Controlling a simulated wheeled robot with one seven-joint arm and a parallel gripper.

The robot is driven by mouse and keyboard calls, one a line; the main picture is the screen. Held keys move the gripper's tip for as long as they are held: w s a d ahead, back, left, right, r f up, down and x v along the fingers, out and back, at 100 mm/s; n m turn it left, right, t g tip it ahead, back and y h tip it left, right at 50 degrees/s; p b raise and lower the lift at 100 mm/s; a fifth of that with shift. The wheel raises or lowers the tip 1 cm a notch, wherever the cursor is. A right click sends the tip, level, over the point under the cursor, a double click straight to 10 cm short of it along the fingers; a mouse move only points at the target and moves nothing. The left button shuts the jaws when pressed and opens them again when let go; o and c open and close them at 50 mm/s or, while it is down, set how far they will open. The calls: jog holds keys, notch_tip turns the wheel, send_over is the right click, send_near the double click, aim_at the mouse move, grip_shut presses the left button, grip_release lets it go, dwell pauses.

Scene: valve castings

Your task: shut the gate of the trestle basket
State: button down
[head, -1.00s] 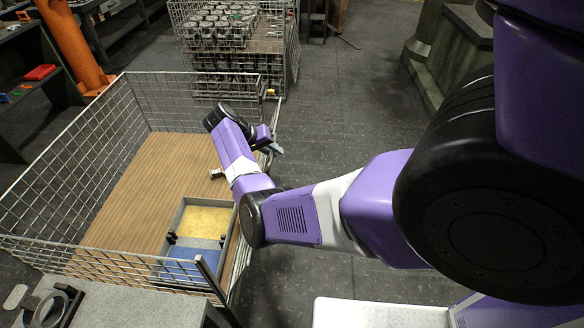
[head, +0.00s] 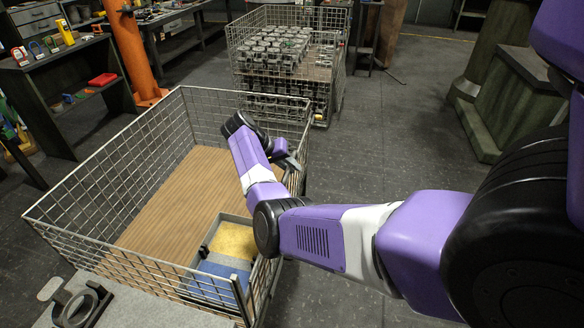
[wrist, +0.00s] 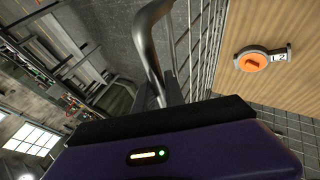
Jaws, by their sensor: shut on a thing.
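The trestle basket (head: 112,252) is a wire-mesh cage with a brown slatted floor, in the left half of the head view. Its gate (head: 300,150) is the mesh panel on the right side, partly hidden by my arm. The gate's far end appears close to the back corner; I cannot tell whether it touches or is latched. My gripper (head: 290,163) is at the gate, its fingers mostly hidden in the head view. In the wrist view my gripper (wrist: 163,95) is shut on a bent metal handle (wrist: 150,38) beside the mesh.
A grey tray (head: 222,217) with yellow and blue parts lies inside the basket. A second mesh basket (head: 236,62) with stacked castings stands behind. An orange post (head: 130,45) and shelves are left.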

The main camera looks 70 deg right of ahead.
jog(key=shift+w+d+r, duration=0.1)
jog(key=shift+d+r, duration=0.15)
jog(key=shift+r, duration=0.15)
jog(key=c, duration=1.6)
grip_release()
jog(key=shift+o, duration=1)
jog(key=shift+a+f, duration=0.1)
jog(key=shift+f, duration=0.1)
jog(key=shift+a, duration=0.1)
jog(key=v, duration=0.7)
jog(key=shift+w+r+b, duration=0.15)
jog(key=shift+r+b, duration=0.2)
jog(key=shift+r, duration=0.05)
